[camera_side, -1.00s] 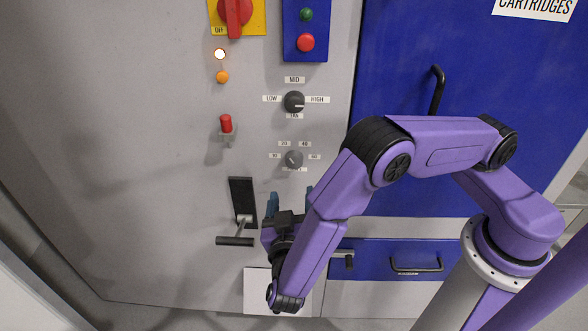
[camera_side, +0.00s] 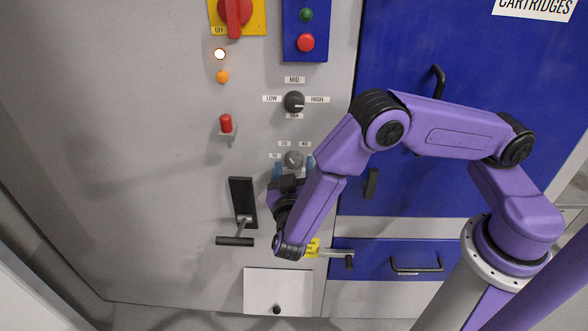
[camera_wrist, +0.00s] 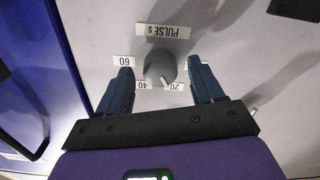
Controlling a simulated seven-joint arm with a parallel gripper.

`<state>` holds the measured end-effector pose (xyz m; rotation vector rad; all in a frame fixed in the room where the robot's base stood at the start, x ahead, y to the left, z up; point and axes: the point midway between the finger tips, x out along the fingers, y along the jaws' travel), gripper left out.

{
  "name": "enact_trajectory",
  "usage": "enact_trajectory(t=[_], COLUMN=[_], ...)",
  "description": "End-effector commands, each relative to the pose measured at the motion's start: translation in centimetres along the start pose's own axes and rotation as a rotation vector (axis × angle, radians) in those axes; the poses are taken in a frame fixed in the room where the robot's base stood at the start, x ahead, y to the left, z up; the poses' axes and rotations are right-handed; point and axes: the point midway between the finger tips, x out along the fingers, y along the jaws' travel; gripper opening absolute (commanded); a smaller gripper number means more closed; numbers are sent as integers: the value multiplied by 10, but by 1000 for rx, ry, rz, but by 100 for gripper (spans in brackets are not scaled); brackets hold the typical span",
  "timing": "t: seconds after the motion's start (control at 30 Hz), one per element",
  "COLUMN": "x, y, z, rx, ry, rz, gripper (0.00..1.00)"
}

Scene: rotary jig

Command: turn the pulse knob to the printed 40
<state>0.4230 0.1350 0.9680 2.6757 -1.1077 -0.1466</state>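The pulse knob (camera_side: 294,160) is a small grey round knob on the grey panel. In the wrist view, upside down, the knob (camera_wrist: 158,68) has a pale pointer mark between the printed 40 (camera_wrist: 145,85) and 20 (camera_wrist: 174,86), nearer 20. The 60 label (camera_wrist: 123,61) shows at the left. My gripper (camera_side: 293,170) is open and empty at the knob's lower side; in the wrist view its blue fingers (camera_wrist: 160,72) stand apart on either side, with gaps to the knob. My gripper hides part of the lower labels in the side view.
A LOW/MID/HIGH knob (camera_side: 294,102) sits above. A red-tipped switch (camera_side: 226,124) and a black lever (camera_side: 236,240) are at the left. A blue door with a black handle (camera_side: 437,90) is at the right. A white flap (camera_side: 278,290) lies below.

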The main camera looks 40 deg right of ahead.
Motion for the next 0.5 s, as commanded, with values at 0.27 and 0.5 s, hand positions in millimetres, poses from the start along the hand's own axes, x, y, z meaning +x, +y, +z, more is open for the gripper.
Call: enact_trajectory(t=[0.27,0.5], x=[0,0], y=[0,0], z=[0,0], rx=[1,38], ry=[0,1], rz=[0,0], gripper=[12,13])
